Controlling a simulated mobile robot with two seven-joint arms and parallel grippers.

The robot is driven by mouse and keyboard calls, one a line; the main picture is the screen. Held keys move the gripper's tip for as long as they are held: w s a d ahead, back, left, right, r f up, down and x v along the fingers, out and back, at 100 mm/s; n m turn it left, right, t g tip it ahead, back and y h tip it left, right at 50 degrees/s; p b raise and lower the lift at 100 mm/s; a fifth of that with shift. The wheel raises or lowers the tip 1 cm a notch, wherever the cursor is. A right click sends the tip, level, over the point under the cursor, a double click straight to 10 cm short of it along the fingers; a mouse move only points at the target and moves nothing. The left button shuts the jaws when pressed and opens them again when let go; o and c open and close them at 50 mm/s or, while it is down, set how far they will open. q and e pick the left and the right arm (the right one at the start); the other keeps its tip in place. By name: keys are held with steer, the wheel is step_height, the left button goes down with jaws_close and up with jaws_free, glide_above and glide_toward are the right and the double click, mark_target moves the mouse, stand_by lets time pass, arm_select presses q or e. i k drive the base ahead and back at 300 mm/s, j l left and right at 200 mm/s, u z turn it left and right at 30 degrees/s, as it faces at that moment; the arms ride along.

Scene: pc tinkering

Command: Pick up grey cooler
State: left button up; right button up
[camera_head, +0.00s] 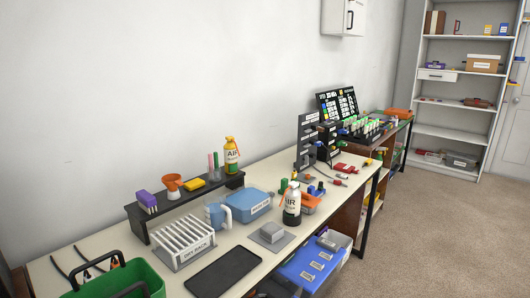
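A small grey block (272,231), which looks like the grey cooler, sits on a flat grey pad on the light workbench (240,243). It lies between the black flat mat and the AIR bottle. Its fine details are too small to make out. Neither of my grippers shows in the head view.
A black mat (223,272), a white drying rack (183,242), a blue mug (217,215) and a blue case (249,204) are nearby. A green basket (115,281) stands at the front left.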

mark_target(272, 231)
steer(key=i+l+u, duration=0.1)
steer(key=u, duration=0.25)
steer(key=i+l+u, duration=0.1)
steer(key=l+u, duration=0.25)
steer(key=i+l+u, duration=0.15)
steer(key=l, duration=0.2)
steer(key=l+u, duration=0.15)
steer(key=l, duration=0.2)
steer(key=i+l, duration=0.1)
steer(key=l, duration=0.4)
steer(key=i+l+u, duration=0.15)
steer(key=l, duration=0.9)
